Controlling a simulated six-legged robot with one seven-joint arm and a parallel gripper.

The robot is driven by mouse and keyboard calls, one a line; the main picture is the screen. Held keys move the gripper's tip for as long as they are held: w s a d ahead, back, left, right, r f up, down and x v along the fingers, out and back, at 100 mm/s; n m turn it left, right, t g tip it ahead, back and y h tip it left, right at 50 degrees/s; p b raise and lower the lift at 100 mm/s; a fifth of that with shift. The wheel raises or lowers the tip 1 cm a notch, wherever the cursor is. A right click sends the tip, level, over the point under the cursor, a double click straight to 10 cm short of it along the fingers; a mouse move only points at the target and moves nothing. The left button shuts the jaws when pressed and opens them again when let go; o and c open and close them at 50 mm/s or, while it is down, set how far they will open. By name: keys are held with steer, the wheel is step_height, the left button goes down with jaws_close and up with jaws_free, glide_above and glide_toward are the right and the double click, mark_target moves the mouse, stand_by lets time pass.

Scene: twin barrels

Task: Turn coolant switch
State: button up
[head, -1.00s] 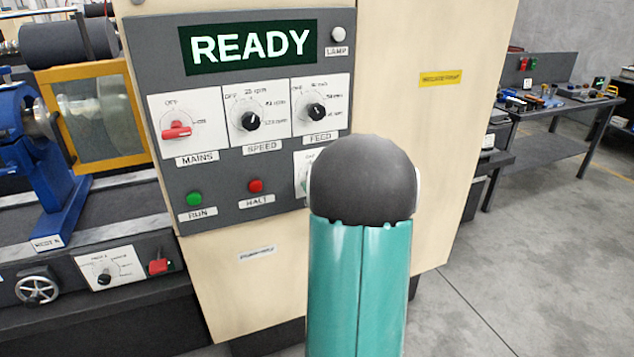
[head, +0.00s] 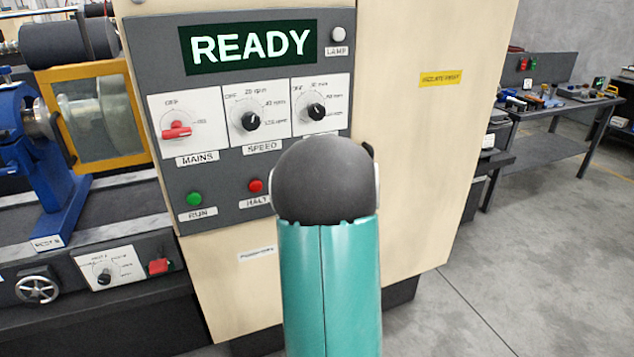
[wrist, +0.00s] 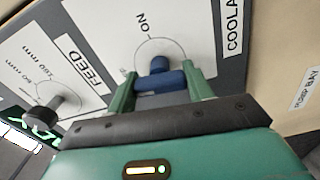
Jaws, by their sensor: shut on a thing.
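The coolant switch (wrist: 165,82) is a blue knob on a white plate (wrist: 105,32) in the wrist view. "ON" is printed above it in that picture, and an "OFF" label beside it is mostly hidden by a finger. The partly cut-off "COOLA…" label (wrist: 232,25) is at the right. My gripper (wrist: 159,83) has its two green fingers on either side of the knob and is shut on it. In the head view my arm hides the switch and the gripper fingers.
The grey panel carries a READY display (head: 248,47), a red mains switch (head: 176,130), a speed knob (head: 250,121) and a feed knob (head: 316,111). The green run button (head: 194,199) and red halt button (head: 256,186) sit left of my arm. Open floor lies at right.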

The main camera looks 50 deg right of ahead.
steer(key=shift+f+n, duration=0.1)
steer(key=shift+n, duration=0.5)
steer(key=shift+s, duration=0.1)
steer(key=o, duration=1)
steer(key=shift+c, duration=0.2)
steer(key=v, duration=1.3)
steer(key=shift+s+a, duration=0.15)
steer(key=shift+s, duration=0.15)
steer(key=shift+w, duration=0.1)
